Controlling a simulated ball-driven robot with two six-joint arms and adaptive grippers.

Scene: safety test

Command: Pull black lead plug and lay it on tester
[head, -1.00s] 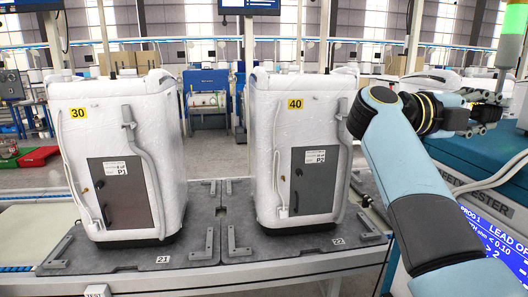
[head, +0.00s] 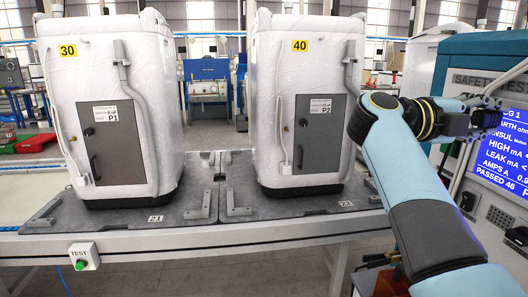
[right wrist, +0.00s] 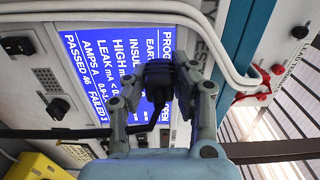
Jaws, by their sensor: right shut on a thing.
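My right gripper (head: 487,117) is in front of the tester (head: 468,62), a teal and white cabinet with a lit blue screen (head: 505,150). In the right wrist view the right gripper (right wrist: 160,85) is shut on a black plug (right wrist: 158,72), held before the screen. A black cable runs from the plug below the fingers and off to the left. Whether the plug touches the tester cannot be told. A red lead (right wrist: 268,76) and a black terminal (right wrist: 300,32) are at the right of the panel. My left gripper is not in view.
Two white-wrapped appliances, 30 (head: 110,115) and 40 (head: 300,110), stand on grey pallets on the conveyor. A TEST button box (head: 84,257) is on its front edge. A white tube handle (right wrist: 140,18) crosses above the screen; a yellow thing (right wrist: 35,167) sits low left.

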